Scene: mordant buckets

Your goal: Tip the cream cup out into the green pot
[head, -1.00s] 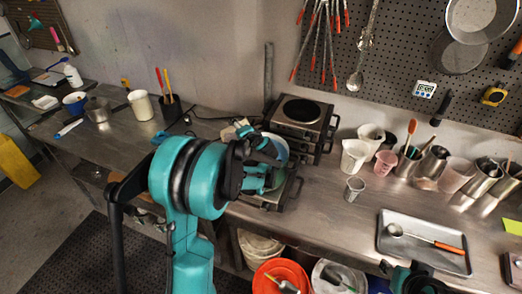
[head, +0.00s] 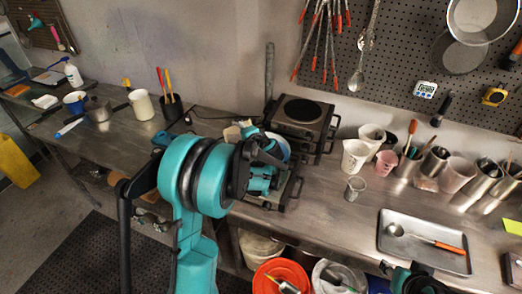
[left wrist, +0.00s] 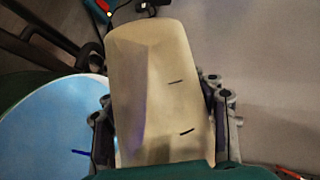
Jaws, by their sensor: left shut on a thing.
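The cream cup (left wrist: 160,85) fills the middle of the left wrist view, with two short dark marks on its side. My left gripper (head: 266,160) is shut on it, one finger on each side. In the head view the gripper hides most of the cup. The green pot (left wrist: 14,118) is at the left of the wrist view, close beside the cup, with a pale blue inside. In the head view the pot is mostly behind the gripper, at the front hotplate. I cannot tell the cup's exact tilt. My right gripper (head: 416,281) is partly visible at the bottom edge.
A rear hotplate (head: 303,112) stands behind the left gripper. White beakers (head: 355,156) and a small metal cup (head: 355,188) stand to the right. A tray (head: 425,262) with a ladle lies further right.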

